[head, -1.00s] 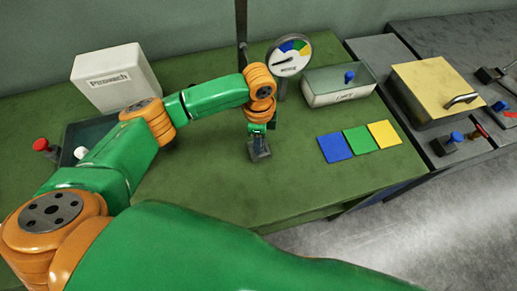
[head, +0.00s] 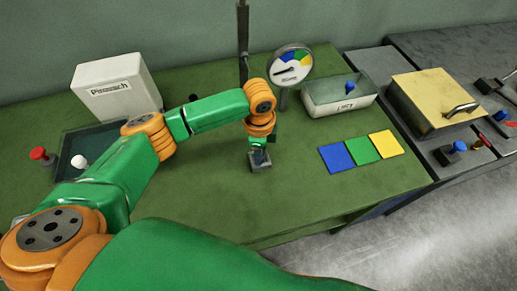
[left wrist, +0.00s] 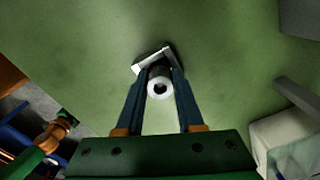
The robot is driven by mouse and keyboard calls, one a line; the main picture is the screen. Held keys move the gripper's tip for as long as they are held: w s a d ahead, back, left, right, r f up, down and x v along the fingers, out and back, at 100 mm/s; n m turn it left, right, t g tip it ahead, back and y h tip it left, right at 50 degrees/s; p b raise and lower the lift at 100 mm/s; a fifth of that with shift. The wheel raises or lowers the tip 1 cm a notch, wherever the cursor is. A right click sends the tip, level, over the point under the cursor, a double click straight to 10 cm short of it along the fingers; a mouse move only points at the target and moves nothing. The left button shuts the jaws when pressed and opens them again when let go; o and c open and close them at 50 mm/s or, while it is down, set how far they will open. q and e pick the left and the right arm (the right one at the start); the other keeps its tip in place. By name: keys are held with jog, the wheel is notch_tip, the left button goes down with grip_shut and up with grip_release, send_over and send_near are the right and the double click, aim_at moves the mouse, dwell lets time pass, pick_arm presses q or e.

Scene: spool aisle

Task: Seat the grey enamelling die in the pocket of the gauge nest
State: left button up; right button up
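My left gripper (head: 259,157) points down over the green bench, right at a small dark grey block, the gauge nest (head: 262,167). In the left wrist view the fingers (left wrist: 159,82) are closed in on a pale grey cylinder with a dark central hole, the grey enamelling die (left wrist: 159,90). The nest (left wrist: 151,58) shows just beyond the die as a light grey edge, partly covered by the die and fingertips. The pocket is hidden, so I cannot tell whether the die is inside it or above it. My right gripper is not in view.
Blue (head: 337,157), green and yellow squares lie right. A white box (head: 117,88), dark tray (head: 70,160) and red knob (head: 38,154) are left. The front bench is clear.

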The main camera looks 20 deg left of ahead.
pick_arm(q)
notch_tip(320, 180, up, 12)
dwell(0.3)
jog(key=shift+r, duration=0.15)
